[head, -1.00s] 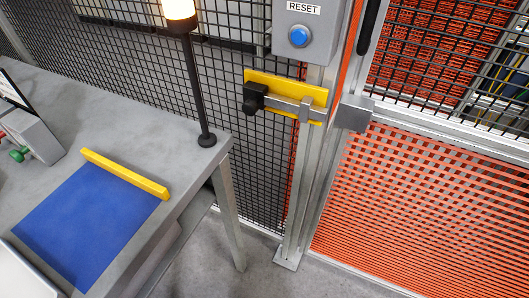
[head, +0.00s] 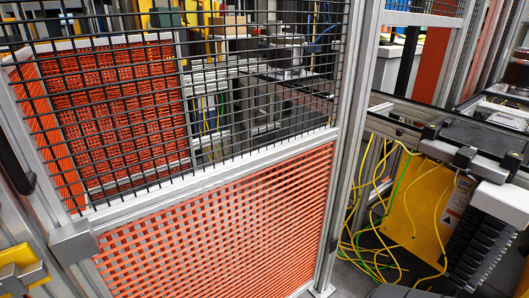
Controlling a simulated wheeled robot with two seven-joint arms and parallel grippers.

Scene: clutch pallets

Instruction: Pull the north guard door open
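A guard door (head: 200,175) fills the left and middle of the head view. It has black wire mesh above and an orange lattice panel below, in a grey metal frame. A grey block (head: 75,241) sits on its left frame edge, close to a yellow latch plate (head: 22,278) at the bottom left, which is cut off by the picture edge. A black vertical bar, perhaps a handle (head: 14,165), shows at the left edge. The door looks closed on that side. Neither of my grippers is in view.
A grey post (head: 345,150) stands at the door's right side. Right of it are loose yellow and green cables (head: 375,215), a yellow panel (head: 418,215) and black and white equipment (head: 480,235). More orange mesh (head: 115,110) and machinery show behind the door.

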